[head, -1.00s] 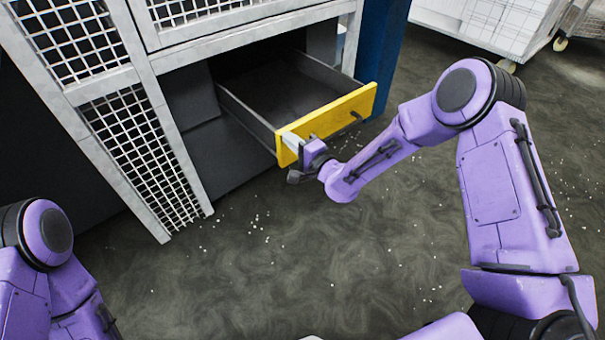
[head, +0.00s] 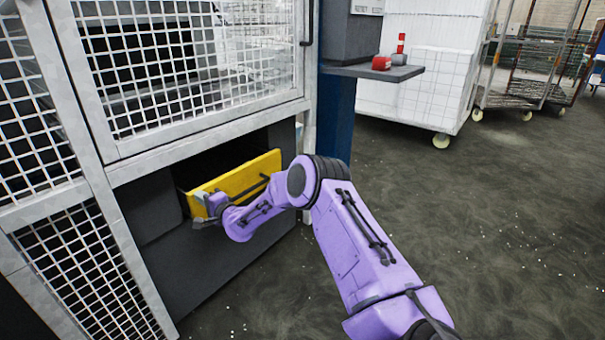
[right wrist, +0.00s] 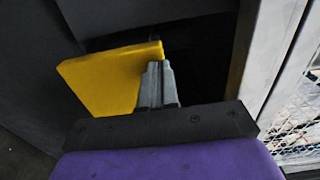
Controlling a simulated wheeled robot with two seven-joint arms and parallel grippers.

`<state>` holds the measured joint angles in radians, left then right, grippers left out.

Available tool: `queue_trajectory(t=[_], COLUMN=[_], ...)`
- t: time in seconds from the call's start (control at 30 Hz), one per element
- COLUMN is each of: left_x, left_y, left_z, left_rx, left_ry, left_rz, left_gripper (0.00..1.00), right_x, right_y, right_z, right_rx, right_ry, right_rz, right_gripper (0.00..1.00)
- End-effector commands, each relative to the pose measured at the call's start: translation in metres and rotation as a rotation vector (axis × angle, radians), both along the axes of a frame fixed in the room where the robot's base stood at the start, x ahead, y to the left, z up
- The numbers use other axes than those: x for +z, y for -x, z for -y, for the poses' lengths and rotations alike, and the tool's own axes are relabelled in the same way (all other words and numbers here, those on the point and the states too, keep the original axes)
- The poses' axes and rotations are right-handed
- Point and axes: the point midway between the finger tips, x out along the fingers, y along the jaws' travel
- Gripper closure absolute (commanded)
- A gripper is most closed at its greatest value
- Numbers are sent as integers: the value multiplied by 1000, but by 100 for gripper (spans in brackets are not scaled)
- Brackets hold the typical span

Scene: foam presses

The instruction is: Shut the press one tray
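The press one tray shows its yellow front (head: 243,179) low on the press in the head view, close to the dark opening and slightly askew to it. A dark gap remains visible above and left of it. A dark handle runs across the front. My right gripper (head: 203,208) is at the left end of the yellow front. In the right wrist view the grey fingers (right wrist: 159,84) are together beside the edge of the yellow front (right wrist: 112,80), with nothing seen between them. Whether they touch it is hard to tell. My left gripper is out of view.
The press's grey frame and white mesh guard (head: 150,75) stand above and left of the tray. A blue post (head: 338,118) and a shelf with a red object (head: 381,62) are at the right. A white cart (head: 430,75) stands behind. The floor at right is clear.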

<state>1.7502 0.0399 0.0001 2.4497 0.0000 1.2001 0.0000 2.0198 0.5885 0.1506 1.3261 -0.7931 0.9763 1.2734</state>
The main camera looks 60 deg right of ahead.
Motion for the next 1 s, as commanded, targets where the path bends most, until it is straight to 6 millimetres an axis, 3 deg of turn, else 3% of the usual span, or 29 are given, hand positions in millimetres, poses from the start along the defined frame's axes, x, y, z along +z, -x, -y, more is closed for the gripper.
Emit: queue_trajectory(t=[0.17,0.5,1.0], left_x=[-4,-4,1], left_y=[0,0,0], left_z=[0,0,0], left_rx=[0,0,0], left_ry=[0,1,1], left_rz=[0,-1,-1], left_gripper=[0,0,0], right_x=[-1,2,8], right_y=[-8,-19,-21], right_z=[5,-6,-19], right_rx=[-5,11,29], right_ry=[0,-1,0], right_rz=[0,4,10], right_gripper=[100,100,100])
